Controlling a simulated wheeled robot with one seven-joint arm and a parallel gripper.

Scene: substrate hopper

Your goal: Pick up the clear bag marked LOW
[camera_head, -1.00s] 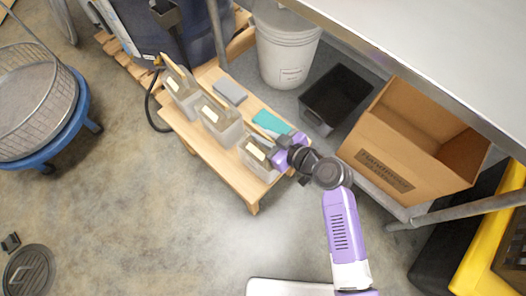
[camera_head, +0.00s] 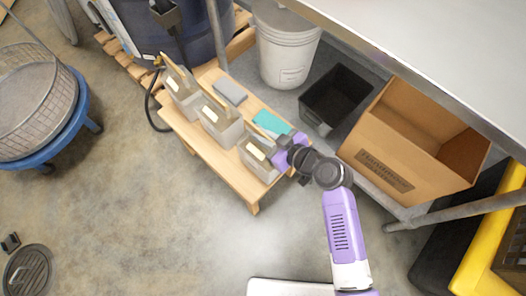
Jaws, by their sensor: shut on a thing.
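Three clear bags with greyish contents and pale labels stand in a row on a low wooden table (camera_head: 222,172): a far bag (camera_head: 186,100), a middle bag (camera_head: 222,130) and a near bag (camera_head: 258,163). The label writing is too small to read, so I cannot tell which is marked LOW. My gripper (camera_head: 279,158) is at the right side of the near bag, shut on its upper edge. The fingertips are partly hidden by the purple gripper body. The near bag is upright and looks to be at table height.
A grey block (camera_head: 230,92) and a teal item (camera_head: 271,122) lie on the table behind the bags. A white bucket (camera_head: 286,50), black bin (camera_head: 335,97) and cardboard box (camera_head: 400,150) stand beyond. A steel table (camera_head: 440,50) overhangs at upper right. Floor in front is clear.

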